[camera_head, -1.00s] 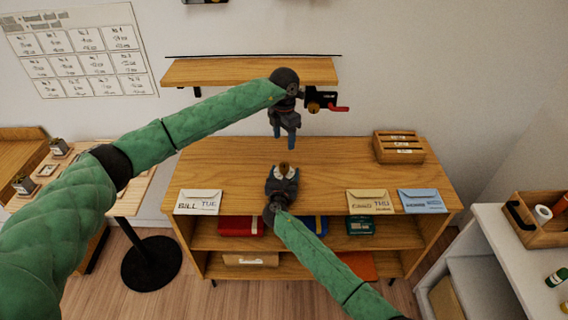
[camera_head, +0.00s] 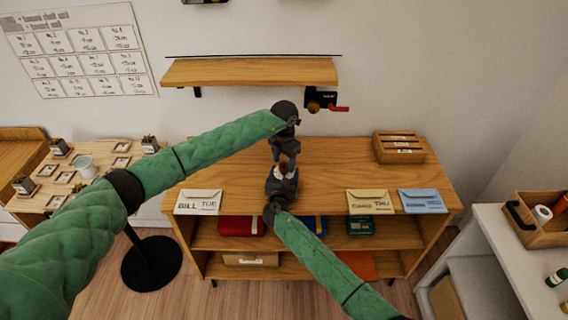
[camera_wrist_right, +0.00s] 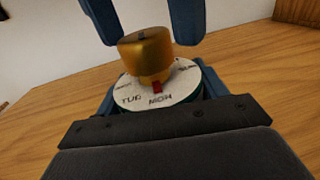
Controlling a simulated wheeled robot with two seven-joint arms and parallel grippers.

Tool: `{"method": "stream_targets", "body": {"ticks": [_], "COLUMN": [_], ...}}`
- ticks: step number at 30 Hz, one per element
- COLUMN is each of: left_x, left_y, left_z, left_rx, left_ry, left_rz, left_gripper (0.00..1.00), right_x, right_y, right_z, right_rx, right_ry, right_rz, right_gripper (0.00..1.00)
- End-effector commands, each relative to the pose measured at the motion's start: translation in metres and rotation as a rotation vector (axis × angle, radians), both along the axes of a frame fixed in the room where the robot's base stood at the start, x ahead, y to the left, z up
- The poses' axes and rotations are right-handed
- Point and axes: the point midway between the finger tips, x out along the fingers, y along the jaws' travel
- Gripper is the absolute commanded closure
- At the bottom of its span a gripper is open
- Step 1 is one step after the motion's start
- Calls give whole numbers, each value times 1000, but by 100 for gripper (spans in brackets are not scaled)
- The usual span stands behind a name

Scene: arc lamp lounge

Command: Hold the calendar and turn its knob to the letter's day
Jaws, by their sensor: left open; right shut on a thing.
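The calendar is a round white dial (camera_wrist_right: 160,95) with day names and a brass knob (camera_wrist_right: 146,52) on top. A red mark at the knob's base is near MON; TUE is to its left. My right gripper (camera_head: 282,178) is shut on the calendar, which the gripper mostly hides in the head view. My left gripper (camera_head: 285,160) is open just above it; in the right wrist view its blue fingertips (camera_wrist_right: 144,35) are on either side of the knob's top. A letter reading BILL TUE (camera_head: 198,202), one reading THU (camera_head: 370,202) and a blue letter (camera_head: 422,201) lie along the cabinet's front edge.
The wooden cabinet (camera_head: 330,160) has a slotted wooden box (camera_head: 399,147) at back right. A wall shelf (camera_head: 250,72) with a red-handled device (camera_head: 325,101) is above. A small table with pots (camera_head: 85,166) is left; a white counter (camera_head: 500,235) is right.

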Motion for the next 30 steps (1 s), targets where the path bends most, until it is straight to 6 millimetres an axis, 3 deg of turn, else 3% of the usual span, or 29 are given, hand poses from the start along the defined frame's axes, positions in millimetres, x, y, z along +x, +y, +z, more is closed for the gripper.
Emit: {"method": "stream_targets", "body": {"ticks": [6,14,21,30], "left_x": [0,0,0,1], "left_y": [0,0,0,0], "left_z": [-12,-14,-14,-13], "left_rx": [0,0,0,0], "left_ry": [0,0,0,-1], "left_rz": [0,0,0,-26], "left_gripper": [43,43,86,88], "right_x": [0,0,0,0], "right_y": [0,0,0,0], "right_z": [0,0,0,0], "right_rx": [0,0,0,0], "right_ry": [0,0,0,0], "right_rz": [0,0,0,0], "right_gripper": [65,65,65,64]}}
